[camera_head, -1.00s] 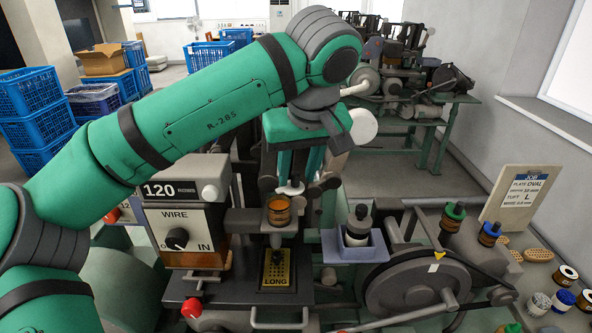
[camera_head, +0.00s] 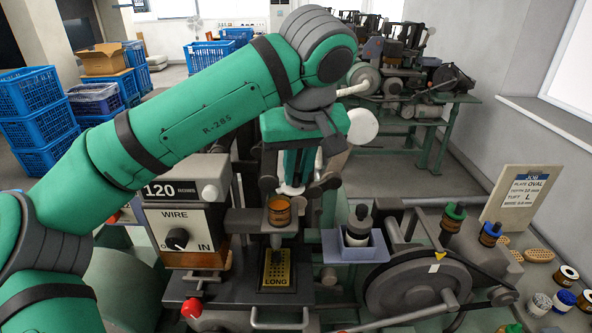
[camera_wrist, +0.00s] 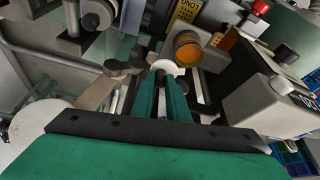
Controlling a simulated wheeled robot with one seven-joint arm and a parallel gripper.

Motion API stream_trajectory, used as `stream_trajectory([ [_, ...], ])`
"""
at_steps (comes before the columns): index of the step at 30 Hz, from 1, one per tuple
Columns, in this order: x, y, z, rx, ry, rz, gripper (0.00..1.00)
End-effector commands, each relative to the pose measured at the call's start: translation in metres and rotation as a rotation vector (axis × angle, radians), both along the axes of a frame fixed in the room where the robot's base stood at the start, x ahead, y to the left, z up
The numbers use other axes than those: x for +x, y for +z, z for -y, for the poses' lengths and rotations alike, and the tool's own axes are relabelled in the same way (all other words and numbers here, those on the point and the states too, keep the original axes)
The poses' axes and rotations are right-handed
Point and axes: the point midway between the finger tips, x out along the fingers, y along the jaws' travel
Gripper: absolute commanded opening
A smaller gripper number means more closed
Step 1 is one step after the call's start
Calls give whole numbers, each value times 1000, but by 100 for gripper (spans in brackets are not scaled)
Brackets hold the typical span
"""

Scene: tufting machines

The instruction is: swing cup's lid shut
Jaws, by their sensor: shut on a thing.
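The cup (camera_head: 279,212) is a small amber-brown pot on the machine's head, and its round open top shows in the wrist view (camera_wrist: 187,47). The cup's lid (camera_head: 291,190) is a white disc just behind the cup, swung off its mouth. The lid also shows in the wrist view (camera_wrist: 167,67), right at the fingertips and beside the cup. My gripper (camera_head: 294,181) points down from behind the machine head, with its green fingers (camera_wrist: 167,80) shut at the lid. The fingers hide the part of the lid they hold.
A box with a WIRE dial (camera_head: 187,235) stands left of the cup. A black and white bottle (camera_head: 358,228) sits in a holder on the right, near the large wheel (camera_head: 417,288). Dark machine arms stand close around my gripper.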

Motion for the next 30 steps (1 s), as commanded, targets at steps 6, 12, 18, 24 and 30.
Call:
stream_trajectory([
  [6, -1, 0, 0, -3, -50, 1, 0],
  [12, -5, -1, 1, -5, -164, 0, 0],
  [18, -12, 0, 2, -5, -351, 1, 0],
  [24, -18, 0, -2, -5, -540, 2, 0],
  [30, -24, 0, -6, -4, -727, 1, 0],
])
